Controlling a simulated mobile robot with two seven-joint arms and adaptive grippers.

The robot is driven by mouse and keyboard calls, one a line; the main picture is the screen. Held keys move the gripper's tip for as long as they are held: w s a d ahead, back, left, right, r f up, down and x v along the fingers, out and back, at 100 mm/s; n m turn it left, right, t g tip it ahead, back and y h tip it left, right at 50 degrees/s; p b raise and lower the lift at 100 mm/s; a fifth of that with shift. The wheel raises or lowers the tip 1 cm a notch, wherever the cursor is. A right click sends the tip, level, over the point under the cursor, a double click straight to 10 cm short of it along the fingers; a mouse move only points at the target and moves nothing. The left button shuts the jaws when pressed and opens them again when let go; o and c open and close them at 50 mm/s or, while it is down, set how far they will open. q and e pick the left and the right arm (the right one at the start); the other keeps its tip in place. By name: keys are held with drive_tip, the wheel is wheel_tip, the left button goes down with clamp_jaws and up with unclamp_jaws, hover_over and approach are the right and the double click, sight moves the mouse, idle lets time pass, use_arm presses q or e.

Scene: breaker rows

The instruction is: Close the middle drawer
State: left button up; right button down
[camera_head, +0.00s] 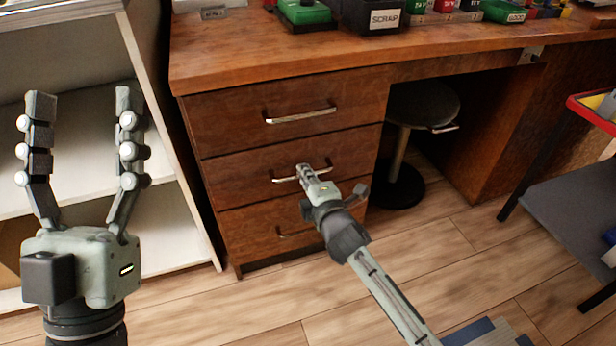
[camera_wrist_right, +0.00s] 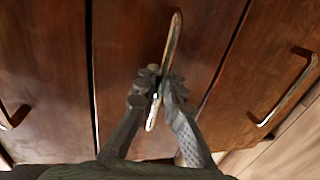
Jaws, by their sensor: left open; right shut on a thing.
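The wooden desk has a stack of three drawers. The middle drawer (camera_head: 240,172) has a silver bar handle (camera_head: 283,180), and its front looks close to flush with the others; I cannot tell whether a small gap remains. My right gripper (camera_head: 306,172) is at this handle and hides part of it. In the right wrist view, the fingers of my right gripper (camera_wrist_right: 160,88) are shut around the handle (camera_wrist_right: 173,40), against the middle drawer front (camera_wrist_right: 125,40). My left gripper (camera_head: 82,110) is raised at the left, open and empty, away from the drawers.
The top drawer (camera_head: 230,115) and bottom drawer (camera_head: 245,229) look shut. A white shelf unit (camera_head: 175,215) stands to the left. A stool (camera_head: 425,105) is under the desk, and a grey cart (camera_head: 575,200) stands at the right. Wooden floor (camera_head: 425,240) lies open in front.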

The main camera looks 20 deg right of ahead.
drive_tip(key=shift+w+d+r, duration=0.1)
drive_tip(key=shift+w, duration=0.05)
drive_tip(key=c, duration=2.1)
unclamp_jaws()
drive_tip(key=shift+o, duration=1)
drive_tip(key=shift+w, duration=0.1)
drive_tip(key=v, duration=1.2)
